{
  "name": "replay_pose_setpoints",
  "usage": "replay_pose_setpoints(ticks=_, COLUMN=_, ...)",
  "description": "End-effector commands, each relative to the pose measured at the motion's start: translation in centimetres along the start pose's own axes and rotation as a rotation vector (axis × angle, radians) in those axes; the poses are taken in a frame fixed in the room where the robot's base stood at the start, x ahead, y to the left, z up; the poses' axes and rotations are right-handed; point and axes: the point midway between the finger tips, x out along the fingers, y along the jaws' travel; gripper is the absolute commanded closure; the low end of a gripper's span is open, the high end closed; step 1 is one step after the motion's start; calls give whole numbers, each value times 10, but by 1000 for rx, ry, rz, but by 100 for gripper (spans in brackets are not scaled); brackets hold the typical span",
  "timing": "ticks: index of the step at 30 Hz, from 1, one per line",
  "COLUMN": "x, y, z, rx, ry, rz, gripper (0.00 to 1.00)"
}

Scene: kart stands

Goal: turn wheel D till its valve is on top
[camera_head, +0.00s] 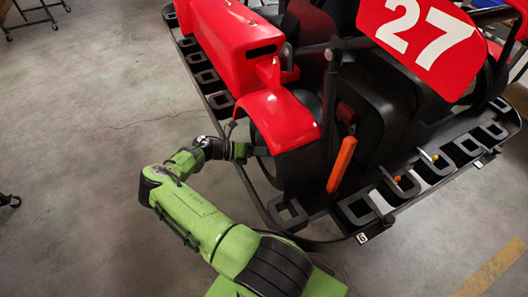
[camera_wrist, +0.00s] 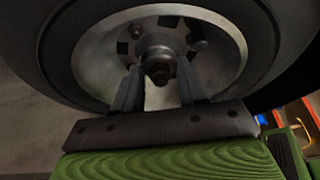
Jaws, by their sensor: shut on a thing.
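Wheel D, as I take it, is the dark tyre (camera_head: 291,170) under the red front fender. In the wrist view its pale rim and dark tyre (camera_wrist: 60,45) fill the upper part. My gripper (camera_head: 245,151) reaches the wheel's outer face from the left. In the wrist view my gripper (camera_wrist: 158,78) has its two fingers on either side of the central hub nut, shut on the wheel's hub area. The exact contact is hard to see. Small round studs show around the hub. I cannot tell which, if any, is the valve, and no wheel label is readable.
The red kart body (camera_head: 232,35) with number 27 stands over a black frame. A black slotted rail (camera_head: 362,208) runs around it, with an orange upright bar (camera_head: 342,164) near the wheel. The grey floor to the left is mostly clear. A cart stands far left.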

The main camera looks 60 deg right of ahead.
Motion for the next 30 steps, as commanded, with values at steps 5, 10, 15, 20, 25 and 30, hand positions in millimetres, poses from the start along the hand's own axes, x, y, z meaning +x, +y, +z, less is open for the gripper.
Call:
replay_pose_setpoints(ticks=5, x=0, y=1, z=0, rx=-40, ry=0, rz=-14, gripper=100)
replay_pose_setpoints(ticks=10, x=0, y=1, z=0, rx=-53, ry=0, rz=-19, gripper=100)
replay_pose_setpoints(ticks=15, x=0, y=1, z=0, rx=-53, ry=0, rz=-19, gripper=100)
replay_pose_setpoints(ticks=20, x=0, y=1, z=0, rx=-52, ry=0, rz=-19, gripper=57)
replay_pose_setpoints(ticks=25, x=0, y=1, z=0, rx=-51, ry=0, rz=-19, gripper=50)
replay_pose_setpoints(ticks=30, x=-2, y=1, z=0, rx=-50, ry=-1, rz=-19, gripper=50)
